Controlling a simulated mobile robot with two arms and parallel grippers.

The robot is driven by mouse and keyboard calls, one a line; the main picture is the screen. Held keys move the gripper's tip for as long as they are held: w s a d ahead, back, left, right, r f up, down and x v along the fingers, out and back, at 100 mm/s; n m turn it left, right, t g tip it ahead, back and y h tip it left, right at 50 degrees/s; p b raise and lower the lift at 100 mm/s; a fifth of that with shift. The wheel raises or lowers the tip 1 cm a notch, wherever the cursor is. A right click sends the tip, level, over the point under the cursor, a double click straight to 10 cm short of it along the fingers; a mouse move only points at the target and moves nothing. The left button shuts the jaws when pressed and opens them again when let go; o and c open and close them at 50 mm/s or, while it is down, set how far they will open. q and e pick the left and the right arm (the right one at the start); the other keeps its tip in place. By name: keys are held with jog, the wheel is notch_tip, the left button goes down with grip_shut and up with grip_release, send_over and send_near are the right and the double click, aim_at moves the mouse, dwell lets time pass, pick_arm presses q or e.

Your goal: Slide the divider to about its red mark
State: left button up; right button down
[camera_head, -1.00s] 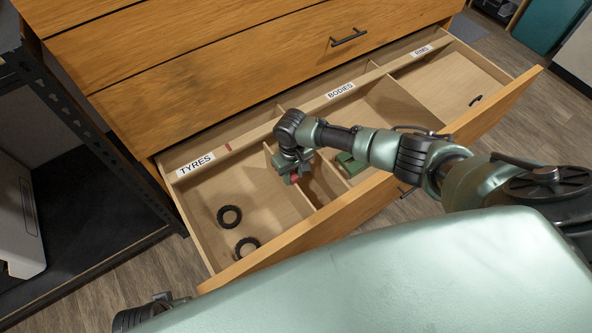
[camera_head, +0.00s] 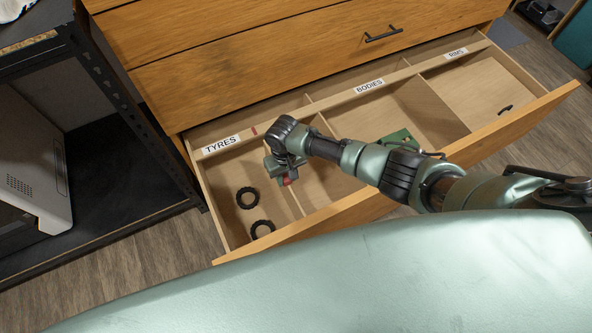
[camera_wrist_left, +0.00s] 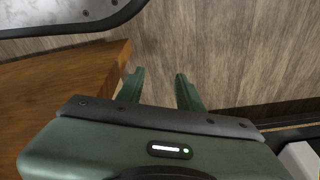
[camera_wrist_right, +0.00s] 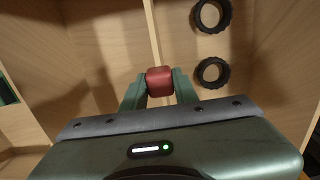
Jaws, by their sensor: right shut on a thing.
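The divider is a thin pale wooden wall (camera_wrist_right: 153,32) in the open drawer, right of the tyre compartment. A red block (camera_wrist_right: 160,80) sits at it; it also shows in the head view (camera_head: 291,176). My right gripper (camera_wrist_right: 160,88) is shut on this block. A small red mark (camera_head: 254,130) is on the drawer's back rail, just right of the TYRES label (camera_head: 221,145). The divider's back end is partly hidden by my right wrist, slightly right of the mark. My left gripper (camera_wrist_left: 160,88) is open and empty over the floor, outside the head view.
Two black tyres (camera_head: 247,198) lie in the left compartment. A green body (camera_head: 400,140) lies in the middle compartment, partly behind my arm. The drawer front (camera_head: 340,213) bounds the near side. A black shelf (camera_head: 100,190) stands left. A wooden edge (camera_wrist_left: 80,75) is left of my left gripper.

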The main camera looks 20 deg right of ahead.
pick_arm(q)
jog(key=shift+s+f, duration=0.3)
jog(key=shift+f, duration=0.2)
pick_arm(e)
jog(key=shift+s+a, duration=0.15)
jog(key=shift+a, duration=0.8)
jog(key=c, duration=1.4)
grip_release()
pick_arm(q)
jog(key=shift+a, duration=0.1)
pick_arm(e)
jog(key=shift+o, duration=0.2)
pick_arm(q)
jog(key=shift+r, duration=0.15)
pick_arm(e)
jog(key=shift+r, duration=0.15)
